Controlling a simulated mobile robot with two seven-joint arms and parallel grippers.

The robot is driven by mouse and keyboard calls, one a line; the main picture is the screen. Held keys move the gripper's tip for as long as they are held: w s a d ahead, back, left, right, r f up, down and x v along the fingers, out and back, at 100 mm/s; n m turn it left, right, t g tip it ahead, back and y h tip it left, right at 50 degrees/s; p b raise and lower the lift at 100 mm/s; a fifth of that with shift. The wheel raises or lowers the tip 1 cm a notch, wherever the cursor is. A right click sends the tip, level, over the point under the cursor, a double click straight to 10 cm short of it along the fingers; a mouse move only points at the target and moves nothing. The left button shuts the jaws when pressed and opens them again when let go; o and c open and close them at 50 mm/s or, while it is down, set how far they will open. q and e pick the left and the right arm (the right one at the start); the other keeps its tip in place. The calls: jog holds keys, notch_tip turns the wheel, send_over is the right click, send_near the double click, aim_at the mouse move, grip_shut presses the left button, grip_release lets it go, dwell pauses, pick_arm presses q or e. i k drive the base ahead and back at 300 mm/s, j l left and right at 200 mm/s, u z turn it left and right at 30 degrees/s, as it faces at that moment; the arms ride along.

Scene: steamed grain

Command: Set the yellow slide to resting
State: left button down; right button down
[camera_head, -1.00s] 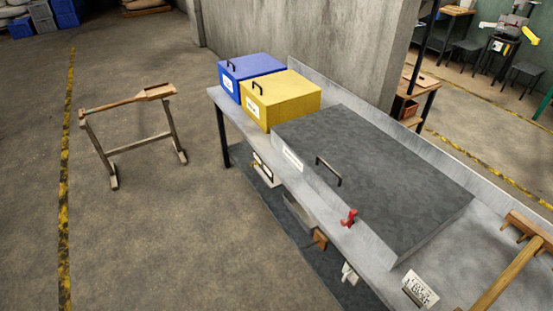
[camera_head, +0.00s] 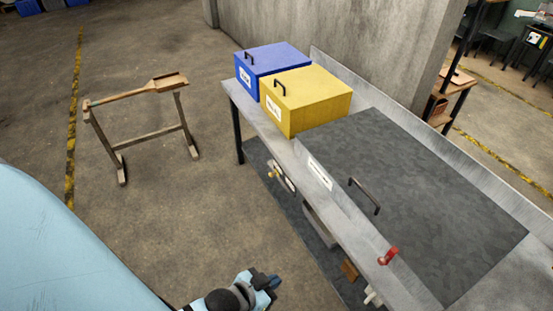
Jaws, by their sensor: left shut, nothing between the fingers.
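A small yellow piece (camera_head: 272,174) sits at the left end of a pale plate (camera_head: 285,181) on the bench's front side, below the top. It looks like the yellow slide, but it is too small to read its position or any marks. My left gripper (camera_head: 268,281) is at the bottom of the head view, over the floor left of the bench. It looks shut and empty, well apart from the yellow piece. My right gripper is not in view.
The bench top (camera_head: 250,104) holds a blue box (camera_head: 284,58), a yellow box (camera_head: 318,100) and a large dark lid (camera_head: 420,180) with a handle. A red lever (camera_head: 388,256) is near the front edge. A wooden stand (camera_head: 140,125) is on the floor at left. Floor between is clear.

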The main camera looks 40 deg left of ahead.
aim_at(271, 175)
jog(key=i+j, duration=0.15)
jog(key=j, duration=0.15)
jog(key=i+j, duration=0.15)
jog(key=j, duration=0.2)
jog(key=i+j+z, duration=0.1)
jog(key=j, duration=0.2)
jog(key=i+j, duration=0.15)
jog(key=j, duration=0.2)
